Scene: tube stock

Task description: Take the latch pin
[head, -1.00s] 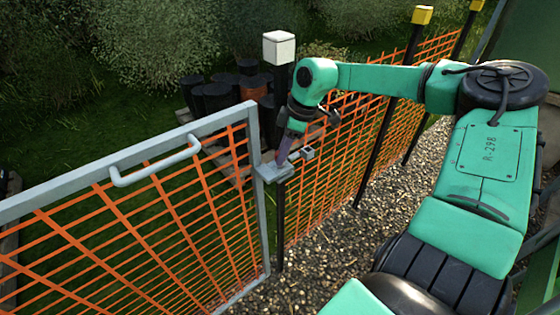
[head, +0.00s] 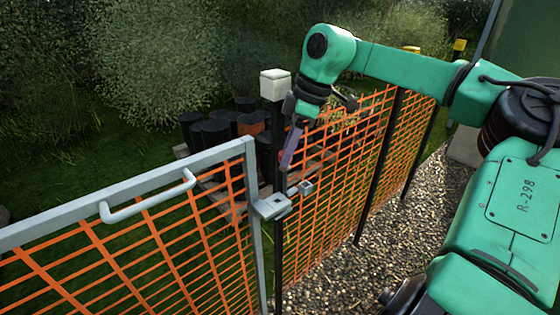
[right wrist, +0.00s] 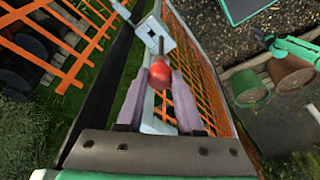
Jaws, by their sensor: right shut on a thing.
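The latch pin (right wrist: 160,74) has a round red knob and a thin dark shaft, and shows in the right wrist view between the fingertips of my right gripper (right wrist: 170,92). That gripper is shut on the knob, with the shaft pointing away toward the latch. In the head view my right gripper (head: 290,158) points down above the grey latch plate (head: 270,207), with a gap between them. The pin is too hidden there to make out. The latch plate (right wrist: 155,37) shows a dark square hole in the wrist view. My left gripper is not in view.
The grey-framed gate (head: 130,173) with orange mesh and a handle (head: 150,197) is at left. A white-capped post (head: 276,85) stands by the latch. Orange mesh fence (head: 340,160) runs right. Dark tubes (head: 215,130) stand behind. Gravel (head: 350,270) lies in front.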

